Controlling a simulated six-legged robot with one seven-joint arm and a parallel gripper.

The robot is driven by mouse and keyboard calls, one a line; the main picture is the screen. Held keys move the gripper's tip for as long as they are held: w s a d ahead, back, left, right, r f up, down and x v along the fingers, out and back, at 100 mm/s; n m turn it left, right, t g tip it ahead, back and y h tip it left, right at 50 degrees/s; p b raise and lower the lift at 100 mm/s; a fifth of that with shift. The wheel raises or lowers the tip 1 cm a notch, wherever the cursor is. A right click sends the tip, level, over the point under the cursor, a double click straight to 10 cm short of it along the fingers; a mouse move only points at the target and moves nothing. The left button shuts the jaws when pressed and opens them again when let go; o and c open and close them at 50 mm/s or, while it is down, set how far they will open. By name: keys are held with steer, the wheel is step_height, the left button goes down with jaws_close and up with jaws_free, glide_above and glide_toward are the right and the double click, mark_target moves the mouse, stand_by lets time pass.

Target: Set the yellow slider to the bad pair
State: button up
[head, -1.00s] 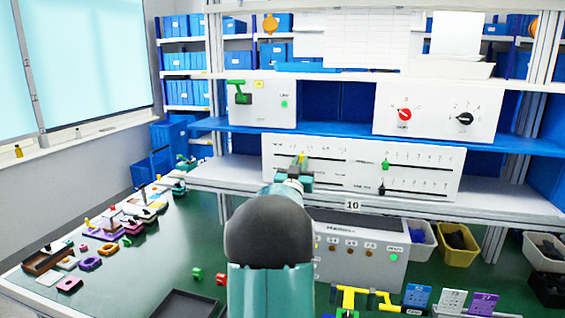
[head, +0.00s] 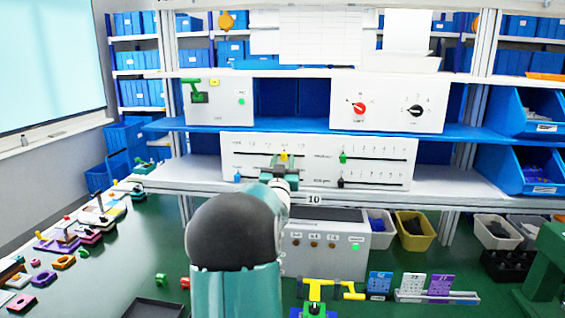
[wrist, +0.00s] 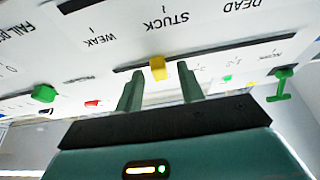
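The yellow slider (head: 284,155) is a small knob on the upper left slot of the white slider panel (head: 320,182). My gripper (head: 283,166) is in front of it. In the wrist view the panel is upside down, and the yellow slider (wrist: 157,68) stands between my open fingertips (wrist: 160,75). A small gap shows on each side of the knob. My gripper holds nothing.
On the same panel are a blue slider (head: 237,177) at lower left, a green slider (head: 343,157) and a black slider (head: 341,182). A box with a green lever (head: 197,85) and a box with red (head: 358,108) and black dials stand on the shelf above.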

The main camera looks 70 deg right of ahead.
steer(key=shift+a, duration=0.1)
steer(key=v, duration=1.3)
steer(key=shift+a+f, duration=0.15)
steer(key=shift+a, duration=0.15)
